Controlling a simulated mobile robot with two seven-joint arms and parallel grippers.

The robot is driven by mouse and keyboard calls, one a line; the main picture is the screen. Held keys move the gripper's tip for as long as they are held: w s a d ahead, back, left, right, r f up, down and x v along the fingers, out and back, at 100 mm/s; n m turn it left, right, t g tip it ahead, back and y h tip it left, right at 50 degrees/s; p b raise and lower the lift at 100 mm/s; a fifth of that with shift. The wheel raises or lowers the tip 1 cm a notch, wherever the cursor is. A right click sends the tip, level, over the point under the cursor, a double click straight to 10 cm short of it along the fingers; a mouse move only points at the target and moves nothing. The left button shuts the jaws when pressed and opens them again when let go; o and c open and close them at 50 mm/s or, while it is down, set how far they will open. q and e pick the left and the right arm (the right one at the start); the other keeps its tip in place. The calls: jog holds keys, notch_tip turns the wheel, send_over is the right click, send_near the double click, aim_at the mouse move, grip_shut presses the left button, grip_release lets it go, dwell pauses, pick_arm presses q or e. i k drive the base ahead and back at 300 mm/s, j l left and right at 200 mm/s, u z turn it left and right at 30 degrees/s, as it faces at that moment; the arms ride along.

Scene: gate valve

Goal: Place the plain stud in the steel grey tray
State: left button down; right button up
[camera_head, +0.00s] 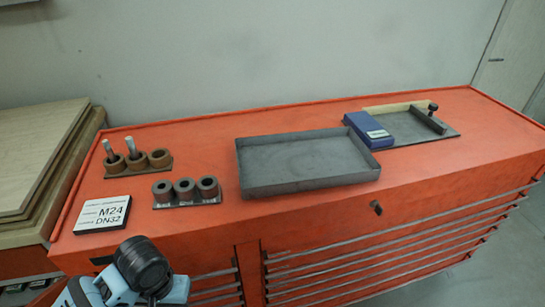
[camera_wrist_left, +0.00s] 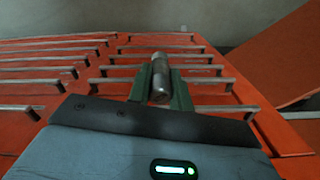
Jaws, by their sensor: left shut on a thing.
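My left gripper (camera_wrist_left: 160,78) is shut on a short grey metal stud (camera_wrist_left: 159,88) in the left wrist view, the stud lying between its two green fingers. Whether it is plain along its whole length I cannot tell. In the head view my left wrist is at the bottom left, in front of the cabinet; its fingers and the stud are hidden there. The steel grey tray (camera_head: 258,186) lies empty in the middle of the orange cabinet top, apart from my gripper. My right gripper is not in view.
Brown cups (camera_head: 160,158) stand at the back left, two holding upright studs (camera_head: 131,146). Dark-red ringed cups (camera_head: 185,189) stand in front, beside an M24 DN32 sign (camera_head: 103,213). A blue box (camera_head: 369,130) and a grey plate (camera_head: 442,131) lie right of the tray.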

aim_at(274, 166)
jog(key=i+l, duration=0.1)
jog(key=l, duration=0.8)
jog(key=i+l, duration=0.15)
jog(key=l, duration=0.3)
